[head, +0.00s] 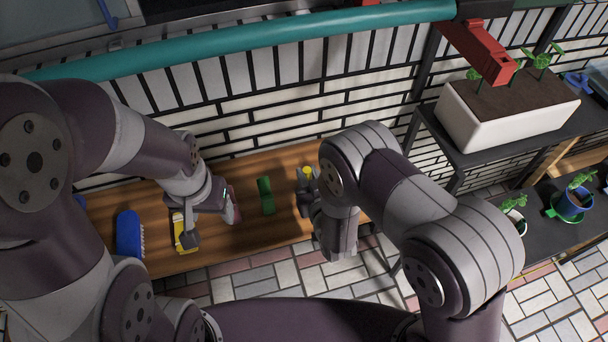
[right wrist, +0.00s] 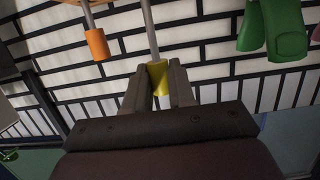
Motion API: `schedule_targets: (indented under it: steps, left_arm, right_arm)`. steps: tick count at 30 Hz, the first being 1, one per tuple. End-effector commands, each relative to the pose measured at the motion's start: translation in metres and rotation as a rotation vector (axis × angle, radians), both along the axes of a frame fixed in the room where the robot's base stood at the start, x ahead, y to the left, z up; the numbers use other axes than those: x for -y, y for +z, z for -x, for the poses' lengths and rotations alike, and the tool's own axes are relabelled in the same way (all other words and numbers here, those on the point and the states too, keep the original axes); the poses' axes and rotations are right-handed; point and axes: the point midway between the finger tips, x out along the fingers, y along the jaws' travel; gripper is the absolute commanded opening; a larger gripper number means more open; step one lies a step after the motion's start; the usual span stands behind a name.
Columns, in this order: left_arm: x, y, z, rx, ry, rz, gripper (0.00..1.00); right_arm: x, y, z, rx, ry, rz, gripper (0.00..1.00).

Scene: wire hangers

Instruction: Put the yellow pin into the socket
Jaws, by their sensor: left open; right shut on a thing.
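The yellow pin (right wrist: 158,78) is between the fingers of my right gripper (right wrist: 160,88) in the right wrist view. A thin grey rod runs from it towards the top edge. In the head view, a small yellow end (head: 306,172) shows at my right gripper (head: 309,186), by the right part of the wooden bench. My left gripper (head: 208,224) is open over the bench's left part, close to a yellow item (head: 180,232) that it partly covers. I cannot make out the socket in either view.
The wooden bench (head: 160,258) also bears a blue brush (head: 129,235) and a green item (head: 265,196). An orange piece on a rod (right wrist: 97,44) and a green item (right wrist: 272,30) flank the pin. A white planter (head: 500,118) stands on a dark shelf at right.

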Motion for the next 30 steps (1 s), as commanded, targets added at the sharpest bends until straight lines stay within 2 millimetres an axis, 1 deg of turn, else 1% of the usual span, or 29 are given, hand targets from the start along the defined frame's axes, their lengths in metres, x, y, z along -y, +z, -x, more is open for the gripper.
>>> schedule_targets:
  steps: [18, 22, 30]
  left_arm:
    - [0.0, 0.013, 0.0, 0.0, 0.0, 0.0, 0.63]
    - [0.0, 0.013, 0.0, 0.0, 0.0, 0.0, 0.63]
    - [0.0, 0.013, 0.0, 0.0, 0.0, 0.0, 0.63]
  right_arm:
    - [0.018, 0.003, 0.055, 0.0, 0.0, 0.0, 0.0]
    - [0.019, 0.003, 0.06, 0.0, 0.001, 0.0, 0.0]
    - [0.02, 0.003, 0.06, 0.001, 0.001, -0.001, 0.0]
